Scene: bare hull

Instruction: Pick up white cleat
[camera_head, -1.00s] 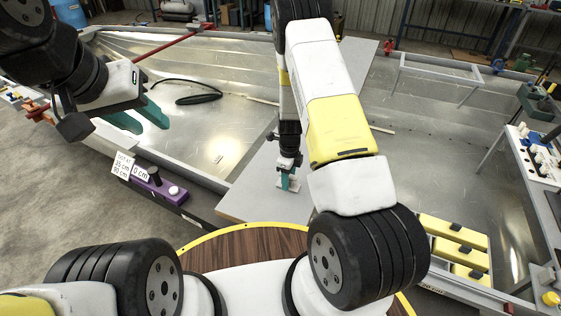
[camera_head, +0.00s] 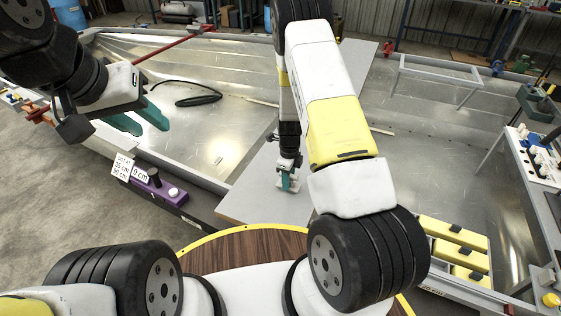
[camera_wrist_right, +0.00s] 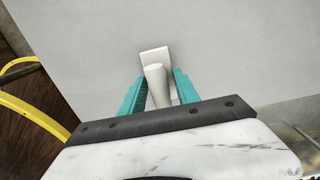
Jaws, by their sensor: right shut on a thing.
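The white cleat (camera_wrist_right: 155,58) is between the teal fingers of my right gripper (camera_wrist_right: 158,88) in the right wrist view. The fingers are shut on its upright part, and its flat white base shows beyond them over the light grey board. In the head view my right gripper (camera_head: 288,183) is low at the board, with a small part of the white cleat (camera_head: 294,186) showing beside the fingers. I cannot tell whether the cleat touches the board. My left gripper (camera_head: 140,120) is open and empty, raised at the left over the hull's edge.
The grey board (camera_head: 262,203) lies across the metal hull (camera_head: 215,115). A black cable loop (camera_head: 200,98) lies in the hull. A purple box with a knob (camera_head: 165,188) sits on the near left edge. Yellow blocks (camera_head: 455,235) are at the right. A wooden round top (camera_head: 245,245) is in front.

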